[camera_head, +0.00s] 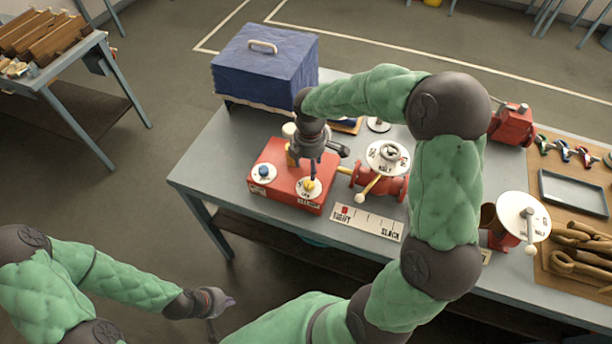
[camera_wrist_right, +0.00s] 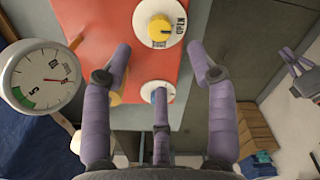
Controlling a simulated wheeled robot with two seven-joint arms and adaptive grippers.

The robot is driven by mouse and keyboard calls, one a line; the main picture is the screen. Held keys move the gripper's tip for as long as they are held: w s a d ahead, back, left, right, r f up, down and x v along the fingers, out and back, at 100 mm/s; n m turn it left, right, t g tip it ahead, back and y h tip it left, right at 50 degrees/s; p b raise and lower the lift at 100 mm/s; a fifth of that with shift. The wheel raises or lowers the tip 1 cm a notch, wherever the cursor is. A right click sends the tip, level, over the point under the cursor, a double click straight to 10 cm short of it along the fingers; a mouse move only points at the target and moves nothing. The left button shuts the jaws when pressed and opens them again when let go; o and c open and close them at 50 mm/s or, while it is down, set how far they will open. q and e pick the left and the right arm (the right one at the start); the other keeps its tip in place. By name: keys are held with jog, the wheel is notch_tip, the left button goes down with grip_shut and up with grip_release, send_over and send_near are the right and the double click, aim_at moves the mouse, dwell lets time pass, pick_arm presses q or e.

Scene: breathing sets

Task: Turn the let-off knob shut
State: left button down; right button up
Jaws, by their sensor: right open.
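The let-off knob is the yellow knob (camera_head: 310,186) on a white dial at the front right of the red box (camera_head: 275,192). In the right wrist view the yellow knob (camera_wrist_right: 159,27) is at top centre. OPEN is printed right of it and a smaller label below; its dark mark seems to point right, towards OPEN. My right gripper (camera_head: 314,172) points down just above the knob, its fingers spread and empty; they (camera_wrist_right: 160,72) appear apart from the knob in the wrist view. My left gripper (camera_head: 222,302) hangs in front of the table, away from the box.
A blue knob (camera_head: 263,171) sits on the box's left side. A round gauge (camera_wrist_right: 40,75) with a green sector stands beside the box. A red valve with a white disc (camera_head: 388,157) is close right. A TIGHT–SLACK plate (camera_head: 366,222) lies in front; a blue padded case (camera_head: 265,65) stands behind.

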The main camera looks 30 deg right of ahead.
aim_at(309, 183)
notch_tip(309, 183, down, 10)
jog(key=shift+w+r, duration=0.1)
jog(key=shift+r, duration=0.1)
jog(key=c, duration=1.1)
